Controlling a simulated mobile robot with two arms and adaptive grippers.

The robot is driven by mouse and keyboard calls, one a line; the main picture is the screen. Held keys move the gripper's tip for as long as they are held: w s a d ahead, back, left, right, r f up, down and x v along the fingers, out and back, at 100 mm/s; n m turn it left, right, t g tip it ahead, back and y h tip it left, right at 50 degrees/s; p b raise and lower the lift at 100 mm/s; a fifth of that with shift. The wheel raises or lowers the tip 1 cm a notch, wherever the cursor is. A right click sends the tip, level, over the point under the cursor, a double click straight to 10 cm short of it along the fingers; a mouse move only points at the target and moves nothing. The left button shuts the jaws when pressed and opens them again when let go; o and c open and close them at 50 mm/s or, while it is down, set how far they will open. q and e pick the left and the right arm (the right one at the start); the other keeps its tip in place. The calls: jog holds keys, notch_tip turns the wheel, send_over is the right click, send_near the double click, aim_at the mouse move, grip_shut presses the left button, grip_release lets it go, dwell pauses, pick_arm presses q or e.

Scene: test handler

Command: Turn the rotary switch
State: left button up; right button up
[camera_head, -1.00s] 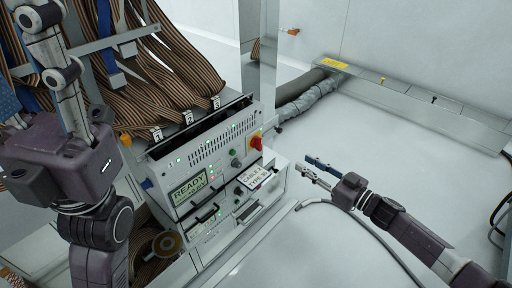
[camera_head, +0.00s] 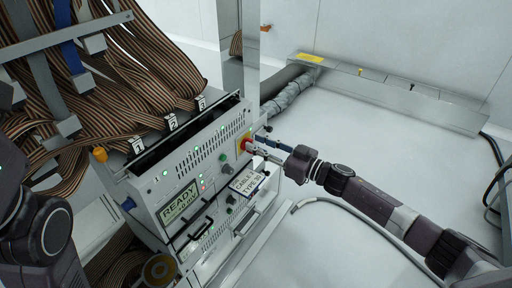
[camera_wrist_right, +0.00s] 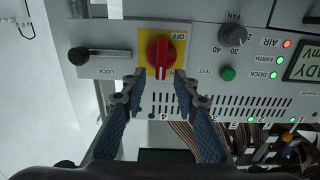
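The rotary switch is a red knob (camera_wrist_right: 161,58) on a yellow plate (camera_wrist_right: 151,38) marked OFF, on the grey panel of a test unit. In the head view, the red knob (camera_head: 247,144) sits at the upper right of the panel's front. My right gripper (camera_head: 258,147) is close in front of it, reaching in from the right. In the right wrist view, my right gripper (camera_wrist_right: 158,88) is open, with one fingertip on each side of the knob's lower end and gaps visible. Contact cannot be told. Only left arm parts show at the left edge; the left gripper is out of frame.
Beside the knob are a black lock handle (camera_wrist_right: 99,57), a fan dial (camera_wrist_right: 232,34) and a green test button (camera_wrist_right: 228,74). Ribbon cables (camera_head: 110,85) hang behind. The floor at right is mostly clear.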

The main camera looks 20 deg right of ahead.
jog(key=shift+w+a, duration=0.3)
jog(key=shift+w, duration=0.1)
grip_shut()
